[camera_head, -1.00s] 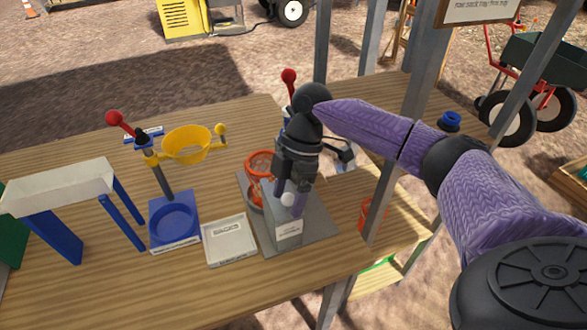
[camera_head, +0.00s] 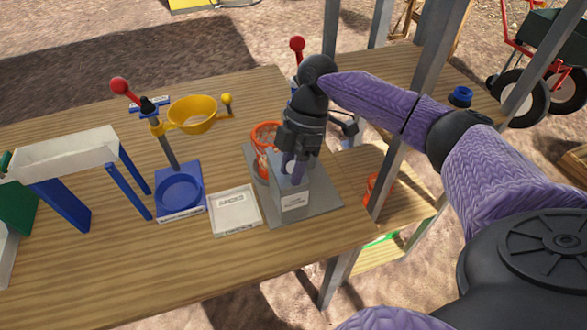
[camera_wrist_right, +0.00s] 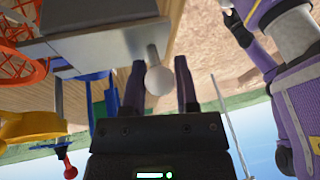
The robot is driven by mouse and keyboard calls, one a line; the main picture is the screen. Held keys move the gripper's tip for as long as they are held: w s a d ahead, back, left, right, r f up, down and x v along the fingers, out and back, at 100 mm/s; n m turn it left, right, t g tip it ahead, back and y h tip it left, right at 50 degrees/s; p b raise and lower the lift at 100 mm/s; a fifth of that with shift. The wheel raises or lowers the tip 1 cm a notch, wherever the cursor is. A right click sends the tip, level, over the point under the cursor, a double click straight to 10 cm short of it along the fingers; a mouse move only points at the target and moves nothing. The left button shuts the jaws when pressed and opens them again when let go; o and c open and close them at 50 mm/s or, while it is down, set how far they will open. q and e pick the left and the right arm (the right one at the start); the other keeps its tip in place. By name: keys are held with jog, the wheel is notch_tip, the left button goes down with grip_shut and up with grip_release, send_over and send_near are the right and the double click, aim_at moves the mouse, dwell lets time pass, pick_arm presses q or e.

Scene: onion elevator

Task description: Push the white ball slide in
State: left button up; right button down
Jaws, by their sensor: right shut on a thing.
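The white ball (camera_wrist_right: 158,80) is the knob on the near side of a grey metal box (camera_head: 296,198) with a white label. In the right wrist view the ball sits between the two dark fingers of my right gripper (camera_wrist_right: 160,72), which is shut on it. The box (camera_wrist_right: 90,45) also shows in the wrist view, right by the ball. How far the slide is in cannot be told. My left gripper is not in view.
An orange basket (camera_head: 264,150) stands behind the grey box. A grey post (camera_head: 400,150) rises right of the box. Front left table is clear.

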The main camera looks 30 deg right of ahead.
aim_at(280, 167)
jog(key=shift+w+d+f+b, duration=0.1)
jog(key=shift+w+d+b, duration=0.1)
jog(key=shift+w+b, duration=0.65)
jog(key=shift+w+d+f+b, duration=0.1)
jog(key=shift+w+d+b, duration=0.1)
jog(key=shift+w+b, duration=0.6)
jog(key=shift+w+d+r, duration=0.1)
jog(key=shift+w+r, duration=0.05)
jog(key=shift+w, duration=0.4)
jog(key=shift+r, duration=0.1)
jog(key=shift+c, duration=1.4)
grip_release()
notch_tip(280, 167, up, 6)
jog(key=p, duration=0.6)
jog(key=shift+r+p, duration=0.15)
jog(key=shift+p, duration=0.2)
jog(key=shift+f, duration=0.2)
